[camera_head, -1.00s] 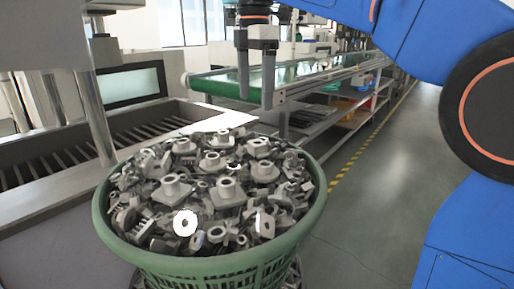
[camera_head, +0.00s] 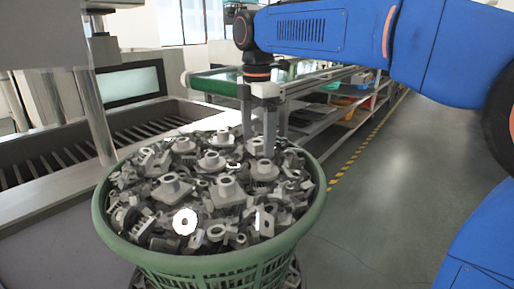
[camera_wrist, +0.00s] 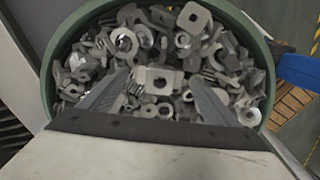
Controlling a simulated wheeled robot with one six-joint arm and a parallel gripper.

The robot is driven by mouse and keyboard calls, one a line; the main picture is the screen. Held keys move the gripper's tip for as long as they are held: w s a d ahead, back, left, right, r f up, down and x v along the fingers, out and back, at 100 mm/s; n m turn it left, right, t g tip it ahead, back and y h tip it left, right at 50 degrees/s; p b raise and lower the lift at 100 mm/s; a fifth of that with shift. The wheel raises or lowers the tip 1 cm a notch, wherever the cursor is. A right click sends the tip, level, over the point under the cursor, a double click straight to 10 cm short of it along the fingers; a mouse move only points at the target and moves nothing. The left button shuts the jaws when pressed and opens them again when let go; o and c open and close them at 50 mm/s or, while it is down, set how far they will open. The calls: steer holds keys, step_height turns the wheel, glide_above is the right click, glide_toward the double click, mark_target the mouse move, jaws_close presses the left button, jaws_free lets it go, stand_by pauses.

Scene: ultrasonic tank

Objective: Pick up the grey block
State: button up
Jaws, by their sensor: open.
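Several grey blocks, square flanged pieces with a round raised hole, lie on top of the heaped metal parts in the green basket (camera_head: 310,222). One grey block (camera_head: 264,171) sits at the right back of the heap, just below my gripper (camera_head: 258,147). In the wrist view a grey block with a central hole (camera_wrist: 159,82) lies between my two fingers (camera_wrist: 158,92). My gripper is open and empty, pointing down, with its tips close above the heap. I cannot tell whether a finger touches any part.
Loose grey parts crowd around the block on all sides. The basket rim (camera_wrist: 258,60) circles the heap. A metal tank (camera_head: 60,165) stands at the left, and a green conveyor (camera_head: 215,82) runs behind. The floor (camera_head: 375,215) at the right is clear.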

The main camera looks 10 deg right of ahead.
steer(key=shift+f, duration=0.35)
steer(key=shift+c, duration=0.4)
steer(key=c, duration=1.1)
steer(key=shift+c, duration=0.2)
steer(key=shift+r, duration=0.15)
